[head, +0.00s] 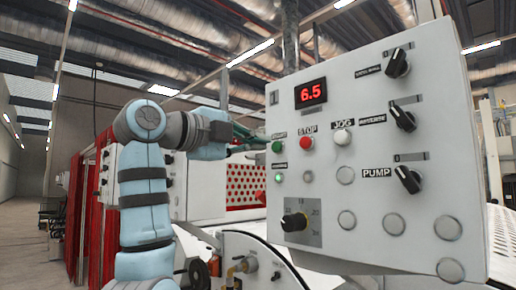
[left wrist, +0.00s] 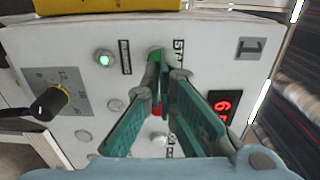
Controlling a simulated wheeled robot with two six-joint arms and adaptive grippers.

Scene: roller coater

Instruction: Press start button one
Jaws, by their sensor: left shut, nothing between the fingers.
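In the left wrist view the gripper (left wrist: 167,70) points at the button.
The red stop button (head: 307,143) and white jog button (head: 342,137) are just right of start. A lit green lamp (head: 278,178) is below it. A red display (head: 311,93) reads 6.5. Black knobs (head: 397,63) line the panel's right side. Red-framed machinery stands behind.

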